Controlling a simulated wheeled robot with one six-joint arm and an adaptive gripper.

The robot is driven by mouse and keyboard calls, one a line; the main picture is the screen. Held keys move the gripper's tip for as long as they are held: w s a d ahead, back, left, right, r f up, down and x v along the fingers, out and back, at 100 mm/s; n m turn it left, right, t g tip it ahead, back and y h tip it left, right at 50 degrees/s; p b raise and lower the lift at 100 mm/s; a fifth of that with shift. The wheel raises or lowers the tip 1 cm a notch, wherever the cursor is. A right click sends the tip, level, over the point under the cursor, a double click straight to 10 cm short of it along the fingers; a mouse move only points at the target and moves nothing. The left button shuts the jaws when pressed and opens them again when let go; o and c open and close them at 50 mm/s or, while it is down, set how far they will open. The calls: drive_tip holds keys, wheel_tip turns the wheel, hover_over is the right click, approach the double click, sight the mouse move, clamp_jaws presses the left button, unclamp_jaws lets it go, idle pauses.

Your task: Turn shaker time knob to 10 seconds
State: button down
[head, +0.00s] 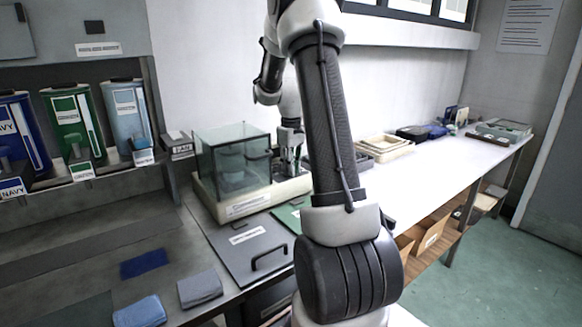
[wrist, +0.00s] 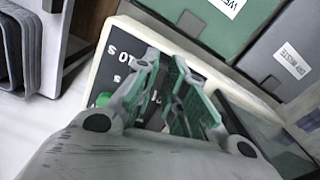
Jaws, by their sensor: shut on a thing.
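The shaker (head: 264,203) is a cream-based machine with a clear box on its left part, standing on the bench in the head view. In the wrist view its black control panel (wrist: 125,50) carries white markings, with "10 S" readable near the upper left. A green round part (wrist: 103,99) shows left of my fingers. My gripper (wrist: 165,68) is at the panel, its fingers closed in on the time knob, which they hide. The knob's pointer direction cannot be seen. In the head view my gripper (head: 291,138) is over the shaker's right end.
The clear box (head: 222,155) stands close left of my gripper. A grey panel with a handle (head: 250,255) lies in front of the shaker. Cream trays (head: 385,148) stand farther right along the bench. Navy, green and light-blue bins (head: 67,125) line the left.

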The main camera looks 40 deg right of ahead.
drive_tip(key=m, duration=0.4)
drive_tip(key=shift+a, duration=0.2)
drive_tip(key=m, duration=0.5)
drive_tip(key=shift+a, duration=0.15)
drive_tip(key=m, duration=0.4)
drive_tip(key=shift+w+a, duration=0.15)
drive_tip(key=shift+w, duration=0.05)
drive_tip(key=shift+w+m, duration=0.15)
drive_tip(key=shift+m, duration=1.95)
drive_tip(key=c, duration=1.5)
unclamp_jaws()
wheel_tip(320, 180, up, 12)
drive_tip(key=shift+r, duration=0.1)
